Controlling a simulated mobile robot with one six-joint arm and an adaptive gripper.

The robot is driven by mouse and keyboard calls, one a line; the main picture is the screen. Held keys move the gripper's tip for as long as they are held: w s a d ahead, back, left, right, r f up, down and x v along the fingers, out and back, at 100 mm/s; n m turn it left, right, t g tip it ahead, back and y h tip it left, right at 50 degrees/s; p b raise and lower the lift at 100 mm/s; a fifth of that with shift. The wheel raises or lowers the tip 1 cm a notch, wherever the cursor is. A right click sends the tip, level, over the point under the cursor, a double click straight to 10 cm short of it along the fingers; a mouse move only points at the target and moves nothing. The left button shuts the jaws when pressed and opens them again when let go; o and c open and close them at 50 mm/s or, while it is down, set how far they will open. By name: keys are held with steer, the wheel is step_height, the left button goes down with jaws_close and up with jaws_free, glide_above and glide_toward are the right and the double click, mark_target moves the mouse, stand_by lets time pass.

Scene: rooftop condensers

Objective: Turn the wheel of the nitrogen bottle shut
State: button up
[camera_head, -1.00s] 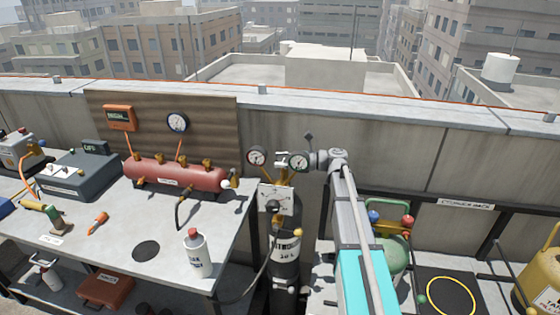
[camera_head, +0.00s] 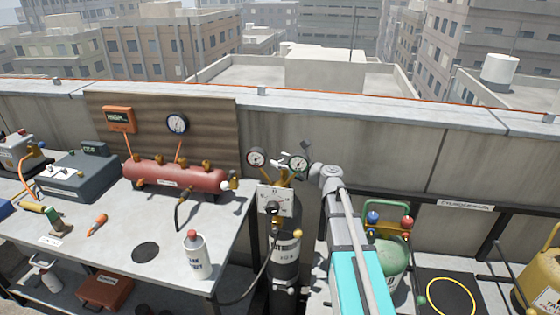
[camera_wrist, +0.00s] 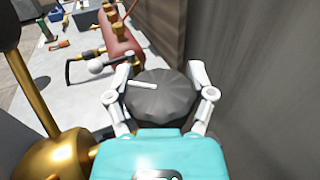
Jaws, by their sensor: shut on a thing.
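The nitrogen bottle (camera_head: 285,272) is a dark cylinder with a white label, standing upright beside the workbench. Brass regulator parts and two round gauges sit at its top. In the wrist view the dark grey, ridged wheel (camera_wrist: 168,100) has a white bar mark on its upper left. My gripper (camera_wrist: 160,76) has its two pale fingers on opposite sides of the wheel and is shut on it. In the head view my gripper (camera_head: 314,170) is right of the right gauge (camera_head: 298,162). I cannot make out the wheel clearly there.
The workbench (camera_head: 115,230) on the left holds a red manifold (camera_head: 175,175) and a white bottle (camera_head: 197,257). A parapet wall (camera_head: 390,155) stands behind. A green cylinder (camera_head: 393,255) stands close right of my arm.

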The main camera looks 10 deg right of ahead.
stand_by(0.4)
steer(key=o, duration=1)
steer(key=shift+n+g+y, duration=0.4)
steer(key=shift+g, duration=0.1)
